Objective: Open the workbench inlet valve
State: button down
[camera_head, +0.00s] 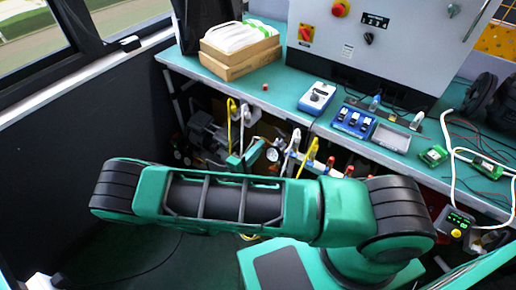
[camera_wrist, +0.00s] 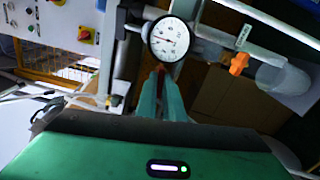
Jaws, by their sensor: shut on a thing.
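My gripper (camera_wrist: 161,84) shows in the wrist view as two teal fingers, close together, below a round white pressure gauge (camera_wrist: 170,39). The fingers are shut on a small red handle (camera_wrist: 160,68), mostly hidden between their tips. I cannot read any label on this handle, so I cannot confirm that it is the inlet valve. An orange valve handle (camera_wrist: 239,63) sits on a pipe to the right, apart from the fingers, with a white tag (camera_wrist: 243,36) above it. In the head view, the pipework is under the bench, partly hidden behind my arm.
The green workbench (camera_head: 285,92) carries a grey cabinet (camera_head: 385,45), cardboard boxes (camera_head: 240,55) and a blue-and-white device (camera_head: 317,97). Below its front edge, yellow hoses (camera_head: 230,120), pipes and another gauge (camera_head: 272,155) crowd the space. A dark wall stands at left.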

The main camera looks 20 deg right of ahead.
jog(key=shift+a+m, duration=0.15)
jog(key=shift+m, duration=0.45)
jog(key=shift+f+m, duration=0.1)
jog(key=shift+m, duration=0.2)
jog(key=c, duration=1.9)
grip_release()
jog(key=shift+o, duration=0.2)
jog(key=v, duration=1)
jog(key=shift+s+a, duration=0.2)
jog(key=shift+a, duration=0.05)
